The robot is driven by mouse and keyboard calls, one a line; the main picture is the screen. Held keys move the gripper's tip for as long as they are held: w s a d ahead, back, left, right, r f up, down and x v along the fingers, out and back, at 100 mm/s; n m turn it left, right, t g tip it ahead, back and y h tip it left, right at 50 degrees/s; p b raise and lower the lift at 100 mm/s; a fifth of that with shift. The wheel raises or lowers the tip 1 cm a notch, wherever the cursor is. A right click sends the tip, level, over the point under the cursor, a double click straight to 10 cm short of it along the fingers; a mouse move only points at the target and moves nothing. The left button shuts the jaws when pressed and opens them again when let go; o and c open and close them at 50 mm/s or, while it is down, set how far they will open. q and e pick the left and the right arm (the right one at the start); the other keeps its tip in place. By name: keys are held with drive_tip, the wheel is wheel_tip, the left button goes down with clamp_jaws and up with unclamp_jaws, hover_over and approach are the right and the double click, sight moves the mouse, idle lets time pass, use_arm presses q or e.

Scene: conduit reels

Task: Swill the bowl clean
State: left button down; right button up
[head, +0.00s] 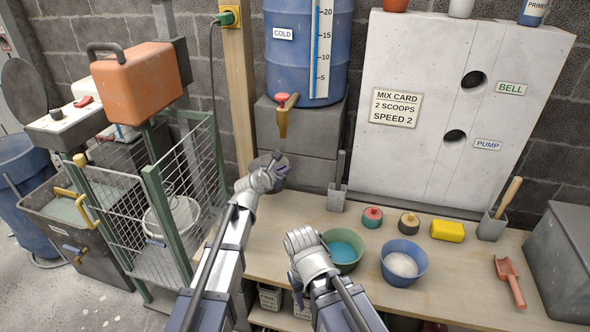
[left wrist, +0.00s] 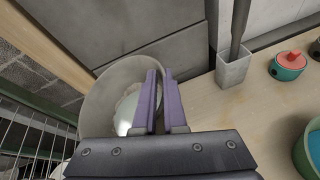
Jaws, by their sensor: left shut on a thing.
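A grey bowl (head: 264,163) is at the back left of the bench, below the brass tap (head: 284,122) of the blue COLD water barrel (head: 297,62). My left gripper (head: 278,163) is shut on the bowl's rim. In the left wrist view the bowl (left wrist: 97,100) shows behind the purple fingers (left wrist: 160,98), with a pale, shiny patch inside; I cannot tell whether it is water or residue. No stream shows under the tap. My right gripper (head: 303,240) is over the bench front, left of a green bowl of blue stuff (head: 344,264); its fingers are not clear.
A blue bowl of white powder (head: 403,280), a yellow sponge (head: 447,231), two lidded pots (head: 372,217) and a red scoop (head: 509,281) lie on the bench. A grey holder (head: 337,198) stands right of the held bowl. A wire cage (head: 178,185) and wooden post (head: 238,100) stand left.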

use_arm(q)
drive_tip(key=d, duration=0.5)
drive_tip(key=shift+a, duration=2.7)
drive_tip(key=d, duration=0.5)
drive_tip(key=shift+d, duration=0.2)
